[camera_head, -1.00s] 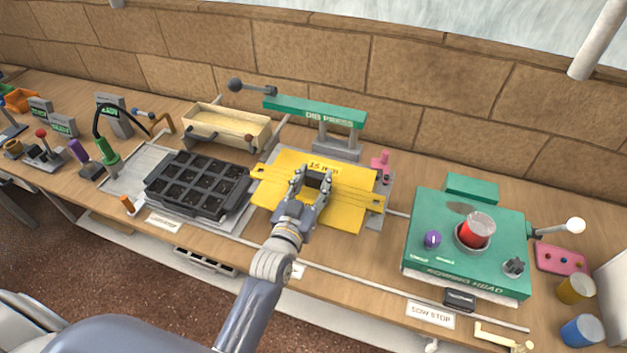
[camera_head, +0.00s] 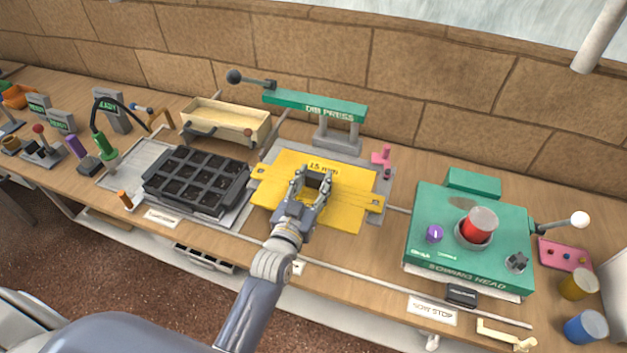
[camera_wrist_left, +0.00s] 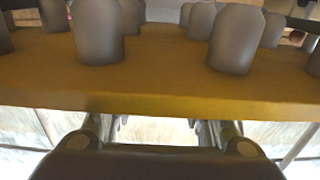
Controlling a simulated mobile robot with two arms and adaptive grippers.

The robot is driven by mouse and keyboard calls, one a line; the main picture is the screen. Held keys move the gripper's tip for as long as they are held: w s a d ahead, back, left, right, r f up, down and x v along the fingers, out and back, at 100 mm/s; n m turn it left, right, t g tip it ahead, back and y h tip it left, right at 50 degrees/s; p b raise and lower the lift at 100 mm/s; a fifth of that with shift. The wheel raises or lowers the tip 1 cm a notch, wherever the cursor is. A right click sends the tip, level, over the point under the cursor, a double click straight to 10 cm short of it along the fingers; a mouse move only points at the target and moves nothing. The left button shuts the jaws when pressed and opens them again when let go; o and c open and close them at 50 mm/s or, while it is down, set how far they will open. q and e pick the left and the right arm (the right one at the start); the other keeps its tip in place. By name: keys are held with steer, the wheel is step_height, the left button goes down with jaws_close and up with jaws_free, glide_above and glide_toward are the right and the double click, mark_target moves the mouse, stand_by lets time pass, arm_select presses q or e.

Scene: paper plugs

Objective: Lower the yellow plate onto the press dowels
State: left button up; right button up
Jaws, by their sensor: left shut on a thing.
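The yellow plate (camera_head: 345,212), marked 15 mm and with a tab at each side, is over the grey base in front of the green-armed press (camera_head: 315,108). My left gripper (camera_head: 313,178) is at the plate's middle, shut on it; the exact grip point is hard to see. In the left wrist view the plate (camera_wrist_left: 160,85) spans the picture as a thick yellow edge, with several grey rounded pegs (camera_wrist_left: 97,32) along it. I cannot make out the press dowels or whether the plate touches the base. My right gripper is out of view.
A black cell tray (camera_head: 197,180) lies left of the plate, with a wooden box (camera_head: 225,122) behind it. A pink peg (camera_head: 381,156) stands just right of the plate. The green sowing head (camera_head: 470,240) is further right. A rail runs along the bench front.

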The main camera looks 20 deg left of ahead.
arm_select(q)
steer(key=shift+f+b, duration=0.5)
steer(key=shift+f, duration=0.25)
steer(key=o, duration=1.3)
steer(key=shift+o, duration=0.2)
steer(key=shift+s+f, duration=0.1)
steer(key=s, duration=1.1)
steer(key=shift+s+a, duration=0.2)
steer(key=shift+s, duration=0.2)
steer(key=shift+s, duration=0.1)
steer(key=s, duration=1.1)
steer(key=shift+s+a, duration=0.2)
steer(key=shift+s, duration=0.2)
